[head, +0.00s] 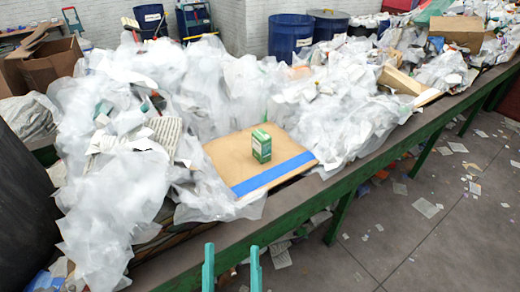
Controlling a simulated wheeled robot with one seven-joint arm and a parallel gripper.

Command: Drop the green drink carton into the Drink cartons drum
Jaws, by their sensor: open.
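The green drink carton (261,146) stands upright on a flat brown cardboard sheet (225,156) with a blue stripe, on the sorting belt. My gripper (231,266) shows at the bottom edge as two teal fingers, apart and empty. It is in front of the belt's near edge, well short of the carton. Several blue drums stand behind the belt: one at the back left (150,22), one at the back centre (290,36) and a lidded one (328,24). They bear white labels too small to read, so I cannot tell which is the Drink cartons drum.
Heaps of white plastic film (215,85) and mixed waste surround the cardboard sheet. The belt's green frame (375,160) runs diagonally across. Cardboard boxes (50,62) stand at the left. The grey floor (430,235) at the right has scattered scraps.

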